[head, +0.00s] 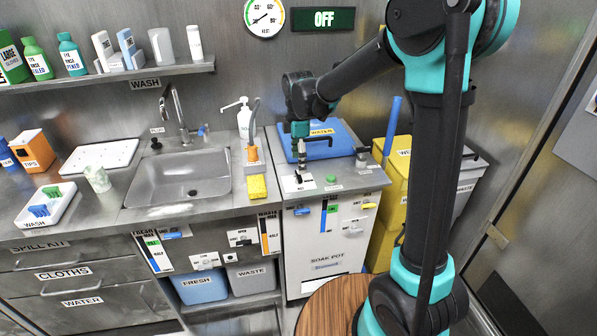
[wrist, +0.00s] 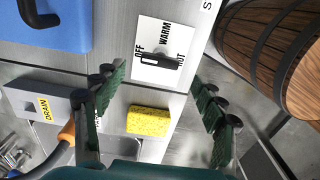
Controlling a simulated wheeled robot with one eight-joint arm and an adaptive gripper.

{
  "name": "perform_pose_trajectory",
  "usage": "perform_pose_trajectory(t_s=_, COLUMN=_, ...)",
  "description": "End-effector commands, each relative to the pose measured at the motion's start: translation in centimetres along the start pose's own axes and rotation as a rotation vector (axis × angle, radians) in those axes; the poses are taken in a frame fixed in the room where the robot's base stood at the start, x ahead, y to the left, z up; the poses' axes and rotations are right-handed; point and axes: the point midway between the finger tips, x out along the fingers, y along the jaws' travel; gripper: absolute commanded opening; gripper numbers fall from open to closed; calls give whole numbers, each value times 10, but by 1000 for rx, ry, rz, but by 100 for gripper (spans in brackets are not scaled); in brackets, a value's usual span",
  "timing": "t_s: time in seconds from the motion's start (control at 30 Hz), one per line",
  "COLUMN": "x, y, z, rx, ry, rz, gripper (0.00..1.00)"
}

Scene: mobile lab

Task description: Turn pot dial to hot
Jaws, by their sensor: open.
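The pot dial is a black bar knob (wrist: 160,60) on a white plate marked OFF, WARM and HOT (wrist: 155,42). The knob's pale-marked end lies on the OFF side in the wrist view. In the head view the dial plate (head: 291,184) sits on the top front of the soak pot unit (head: 327,243), partly hidden by my gripper. My gripper (head: 301,160) points down just above it. In the wrist view its green-padded fingers (wrist: 160,92) are spread apart, with the dial between and beyond their tips. Nothing is held.
A blue lid (head: 341,137) labelled WATER covers the pot behind the dial. A green button (head: 331,179) is right of the plate. A yellow sponge (head: 258,187) and a drain lever with an orange handle (head: 252,153) stand left. The wall display (head: 323,19) reads OFF.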

Motion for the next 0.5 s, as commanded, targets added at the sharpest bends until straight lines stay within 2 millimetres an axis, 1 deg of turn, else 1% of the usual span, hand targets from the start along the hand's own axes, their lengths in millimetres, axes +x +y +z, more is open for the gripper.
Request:
perform_pose_trajectory(t_s=0.03, x=10, y=1, z=0, rx=0, ry=0, rz=0, gripper=71)
perform_pose_trajectory(t_s=0.1, x=21, y=0, z=0, rx=0, ry=0, rz=0, gripper=71)
perform_pose_trajectory(t_s=0.2, x=33, y=0, z=0, rx=0, ry=0, rz=0, gripper=71)
perform_pose_trajectory(t_s=0.33, x=43, y=0, z=0, rx=0, ry=0, rz=0, gripper=71)
perform_pose_trajectory(t_s=0.5, x=48, y=0, z=0, rx=0, ry=0, rz=0, gripper=71)
